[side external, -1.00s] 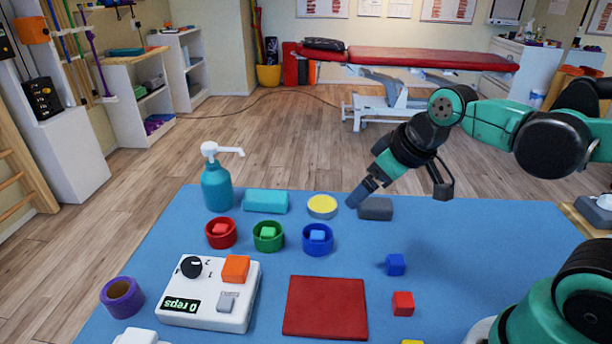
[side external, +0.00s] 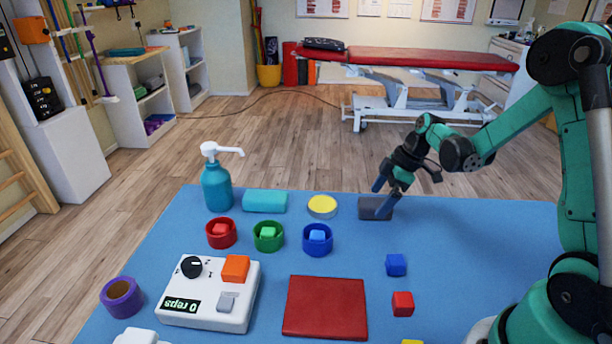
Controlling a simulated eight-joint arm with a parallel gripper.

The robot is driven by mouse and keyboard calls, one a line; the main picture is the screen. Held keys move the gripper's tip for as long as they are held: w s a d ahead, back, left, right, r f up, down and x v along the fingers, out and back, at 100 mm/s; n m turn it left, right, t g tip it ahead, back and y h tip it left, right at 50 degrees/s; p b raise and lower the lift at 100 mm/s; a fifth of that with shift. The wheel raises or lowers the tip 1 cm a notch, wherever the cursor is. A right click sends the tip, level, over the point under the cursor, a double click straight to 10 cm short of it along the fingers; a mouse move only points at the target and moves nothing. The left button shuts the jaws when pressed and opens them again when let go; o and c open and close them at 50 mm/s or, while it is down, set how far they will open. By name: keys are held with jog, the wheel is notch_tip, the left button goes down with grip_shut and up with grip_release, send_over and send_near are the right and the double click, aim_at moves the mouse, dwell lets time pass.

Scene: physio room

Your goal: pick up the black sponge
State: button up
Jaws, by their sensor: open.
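The black sponge (side external: 368,209) is a dark grey-black block lying flat near the far edge of the blue table. It is to the right of a round yellow-topped tin. My gripper (side external: 380,200) is open, with two blue fingers pointing down at the sponge.
Red (side external: 221,234), green (side external: 268,237) and blue (side external: 317,240) cups stand nearer. Blue (side external: 396,265) and red (side external: 403,304) cubes lie in front. The table's right is clear.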

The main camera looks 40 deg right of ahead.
aim_at(376, 203)
jog(key=shift+x, duration=1.2)
jog(key=c, duration=1.3)
jog(key=shift+r, duration=0.15)
jog(key=shift+c, duration=0.2)
notch_tip(376, 203, up, 20)
jog(key=o, duration=0.4)
jog(key=shift+c, duration=1.4)
